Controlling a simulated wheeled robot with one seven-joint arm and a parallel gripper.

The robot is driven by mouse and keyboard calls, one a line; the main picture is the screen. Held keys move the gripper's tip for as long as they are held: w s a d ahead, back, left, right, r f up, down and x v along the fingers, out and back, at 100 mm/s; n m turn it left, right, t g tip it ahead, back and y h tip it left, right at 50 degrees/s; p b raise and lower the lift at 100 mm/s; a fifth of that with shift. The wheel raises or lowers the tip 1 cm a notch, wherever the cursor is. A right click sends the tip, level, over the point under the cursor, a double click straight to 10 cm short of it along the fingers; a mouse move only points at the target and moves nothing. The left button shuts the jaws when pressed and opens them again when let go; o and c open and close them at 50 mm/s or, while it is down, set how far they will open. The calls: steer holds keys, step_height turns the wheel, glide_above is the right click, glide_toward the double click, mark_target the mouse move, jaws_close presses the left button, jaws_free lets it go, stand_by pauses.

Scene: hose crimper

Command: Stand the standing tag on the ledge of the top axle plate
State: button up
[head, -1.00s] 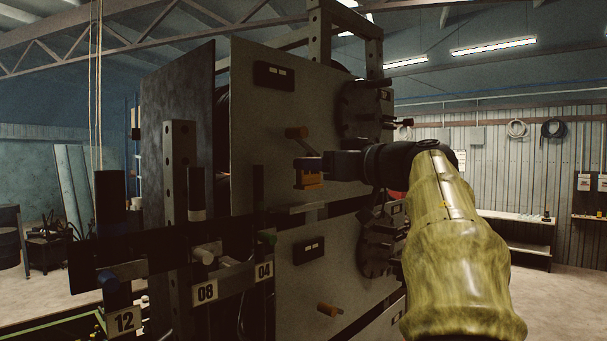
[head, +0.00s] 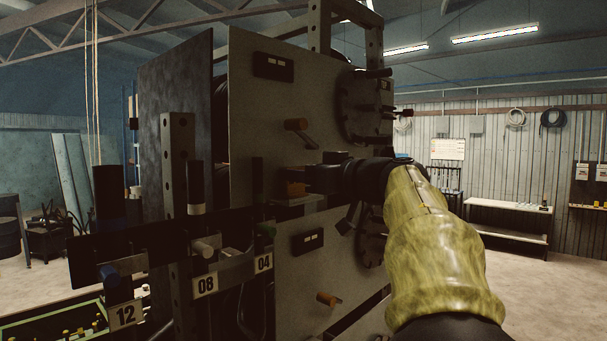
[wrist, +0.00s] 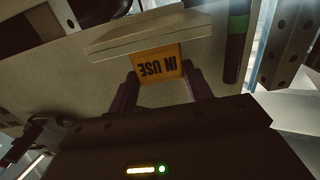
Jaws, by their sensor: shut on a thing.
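The standing tag (head: 296,188) is a small orange-yellow piece. In the wrist view the tag (wrist: 161,66) reads "IN USE" upside down. My gripper (head: 304,182) is shut on it; in the wrist view the two dark fingers of my gripper (wrist: 162,84) sit at its sides. The ledge (head: 297,201) is a thin pale shelf low on the top axle plate (head: 262,115). The tag is right over the ledge, close to it; I cannot tell whether they touch. In the wrist view the ledge (wrist: 150,33) lies directly along the tag's edge.
An orange-tipped peg (head: 297,125) sticks out of the top plate above the tag. A lower plate (head: 290,270) carries a similar peg (head: 327,299). A dark bar with numbered labels (head: 205,284) and upright posts stands in front at left. Floor at right is open.

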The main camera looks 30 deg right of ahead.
steer(key=shift+w+f, duration=0.1)
steer(key=shift+w, duration=0.05)
steer(key=o, duration=1)
steer(key=shift+s, duration=0.25)
steer(key=shift+w+a, duration=0.1)
steer(key=shift+w, duration=0.15)
steer(key=b+v, duration=0.3)
steer(key=v, duration=0.9)
steer(key=shift+s+b, duration=0.15)
steer(key=shift+b, duration=0.2)
